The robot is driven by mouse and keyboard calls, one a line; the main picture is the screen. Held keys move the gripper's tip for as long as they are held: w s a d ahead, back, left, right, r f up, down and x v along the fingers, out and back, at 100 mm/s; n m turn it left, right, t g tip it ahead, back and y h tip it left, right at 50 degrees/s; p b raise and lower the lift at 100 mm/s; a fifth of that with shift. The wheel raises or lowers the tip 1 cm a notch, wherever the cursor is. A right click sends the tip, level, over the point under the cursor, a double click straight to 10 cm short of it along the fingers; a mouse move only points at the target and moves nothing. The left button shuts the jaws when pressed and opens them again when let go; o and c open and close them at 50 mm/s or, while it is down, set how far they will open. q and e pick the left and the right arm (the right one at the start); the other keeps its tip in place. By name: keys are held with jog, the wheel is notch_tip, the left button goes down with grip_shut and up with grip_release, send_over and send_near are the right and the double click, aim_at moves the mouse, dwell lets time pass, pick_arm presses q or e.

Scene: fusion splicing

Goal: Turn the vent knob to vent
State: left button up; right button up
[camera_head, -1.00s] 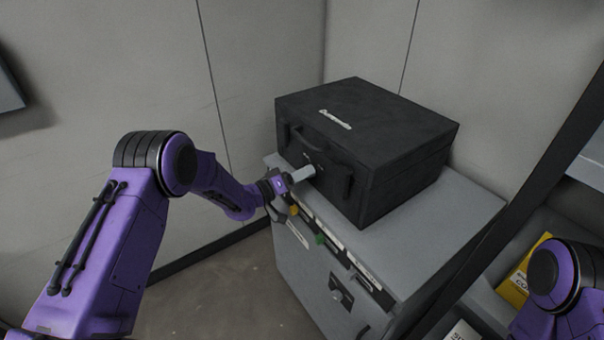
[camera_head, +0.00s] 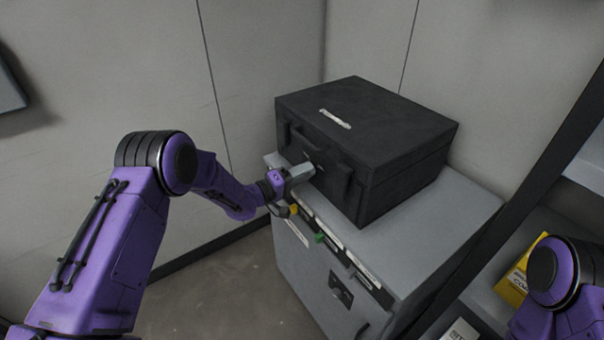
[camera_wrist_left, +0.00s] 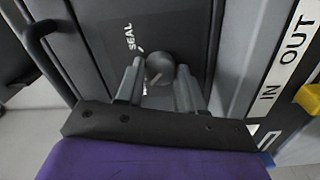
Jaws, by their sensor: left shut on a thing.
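The black case (camera_head: 385,135) stands on a grey cabinet (camera_head: 440,225). The round dark vent knob (camera_wrist_left: 160,68) is on the case's front face, with the word SEAL (camera_wrist_left: 130,36) printed beside it in the left wrist view. My left gripper (camera_wrist_left: 158,84) is shut on the knob, one finger on each side. In the head view my left gripper (camera_head: 308,170) reaches the case front from the left and covers the knob. VENT lettering is not visible. My right gripper is out of view; only part of my right arm shows at lower right.
A handle (camera_wrist_left: 45,50) stands out from the case front beside the knob. Labelled strips, one reading IN and OUT (camera_wrist_left: 285,60), and coloured tabs (camera_head: 320,238) line the cabinet's upper front. A yellow box (camera_head: 515,275) lies on a shelf at right. Walls close in behind the case.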

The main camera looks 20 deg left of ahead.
pick_arm(q)
jog(key=o, duration=1)
jog(key=shift+o, duration=0.2)
jog(key=shift+a, duration=0.1)
jog(key=b+v, duration=0.1)
jog(key=v, duration=0.9)
jog(key=shift+s+b, duration=0.25)
jog(key=shift+b, duration=0.1)
jog(key=shift+a, duration=0.15)
